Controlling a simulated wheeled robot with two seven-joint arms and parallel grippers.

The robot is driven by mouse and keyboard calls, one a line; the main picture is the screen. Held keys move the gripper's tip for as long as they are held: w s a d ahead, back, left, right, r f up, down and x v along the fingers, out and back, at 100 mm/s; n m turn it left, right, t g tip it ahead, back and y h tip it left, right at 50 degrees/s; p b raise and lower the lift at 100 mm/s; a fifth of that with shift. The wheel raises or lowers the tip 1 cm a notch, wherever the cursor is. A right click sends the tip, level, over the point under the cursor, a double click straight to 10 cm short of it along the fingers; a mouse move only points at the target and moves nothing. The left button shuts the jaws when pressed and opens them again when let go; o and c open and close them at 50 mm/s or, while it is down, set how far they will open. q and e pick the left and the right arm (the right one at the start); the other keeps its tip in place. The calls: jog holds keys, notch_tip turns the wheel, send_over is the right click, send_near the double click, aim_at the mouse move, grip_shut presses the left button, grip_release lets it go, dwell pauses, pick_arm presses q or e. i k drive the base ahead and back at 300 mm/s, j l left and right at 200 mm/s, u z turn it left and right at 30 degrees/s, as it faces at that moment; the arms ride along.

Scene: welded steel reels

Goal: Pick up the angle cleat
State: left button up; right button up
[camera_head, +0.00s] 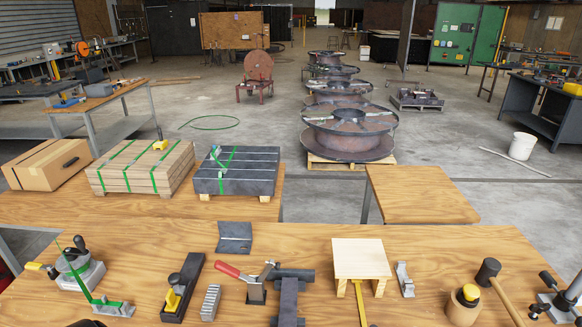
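A dark grey folded steel plate (235,237), which looks like the angle cleat, lies on the near wooden table behind the red-handled toggle clamp (247,273). A smaller pale metal bracket (404,280) stands on the same table, just right of a small wooden stand. I cannot be certain which of the two is named the cleat. Both appear free, with nothing holding them. Neither of my grippers can be made out in the head view.
The near table (450,245) also holds a plane-like tool (183,288), a ridged metal block (210,302), dark steel stock (288,300), the wooden stand (361,258) and a mallet (489,272). Strapped stacks (236,178) stand behind. Bare tabletop surrounds the folded plate's left and right.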

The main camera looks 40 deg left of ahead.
aim_at(234, 235)
jog(key=u, duration=1.6)
